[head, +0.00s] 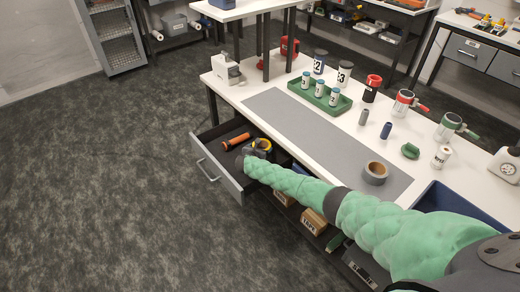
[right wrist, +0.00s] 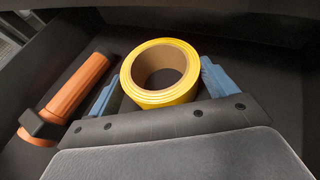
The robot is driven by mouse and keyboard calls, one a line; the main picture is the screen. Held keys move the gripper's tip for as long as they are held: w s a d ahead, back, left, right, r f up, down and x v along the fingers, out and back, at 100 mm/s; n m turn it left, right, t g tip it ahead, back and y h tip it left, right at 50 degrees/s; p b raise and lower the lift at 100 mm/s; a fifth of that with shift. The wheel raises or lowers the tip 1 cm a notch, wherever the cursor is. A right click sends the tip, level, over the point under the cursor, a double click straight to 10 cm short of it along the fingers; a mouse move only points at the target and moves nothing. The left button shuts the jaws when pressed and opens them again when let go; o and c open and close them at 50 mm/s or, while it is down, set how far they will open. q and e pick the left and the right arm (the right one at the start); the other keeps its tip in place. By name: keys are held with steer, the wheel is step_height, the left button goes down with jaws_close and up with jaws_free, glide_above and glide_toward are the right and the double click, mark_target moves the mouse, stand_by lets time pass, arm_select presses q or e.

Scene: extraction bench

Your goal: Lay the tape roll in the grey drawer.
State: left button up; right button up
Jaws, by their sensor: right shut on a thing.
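A yellow tape roll (right wrist: 160,97) with a brown core sits between the blue fingertips of my right gripper (right wrist: 158,82), which is shut on it. In the head view the roll (head: 264,144) and my right gripper (head: 257,149) are at the open grey drawer (head: 222,176), inside its walls. The drawer's dark floor shows around the roll; I cannot tell whether the roll touches it. My right arm covers part of the drawer. My left gripper is not in view.
An orange flashlight (right wrist: 77,92) lies in the drawer left of the roll; it also shows in the head view (head: 236,140). A grey tape roll (head: 375,173) stands on the bench mat (head: 300,130). A green tray (head: 330,103) holds several bottles. The floor left of the drawer is clear.

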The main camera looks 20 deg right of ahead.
steer(key=o, duration=0.8)
steer(key=shift+o, duration=0.4)
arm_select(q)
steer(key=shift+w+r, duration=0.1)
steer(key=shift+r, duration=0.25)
arm_select(e)
steer(key=shift+r, duration=0.1)
steer(key=shift+s+a+r, duration=0.15)
steer(key=shift+s+a, duration=0.35)
steer(key=shift+s, duration=0.05)
steer(key=shift+v, duration=1.25)
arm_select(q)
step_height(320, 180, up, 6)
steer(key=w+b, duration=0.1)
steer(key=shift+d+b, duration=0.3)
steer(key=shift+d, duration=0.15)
arm_select(e)
steer(key=v, duration=0.8)
steer(key=shift+r, duration=0.1)
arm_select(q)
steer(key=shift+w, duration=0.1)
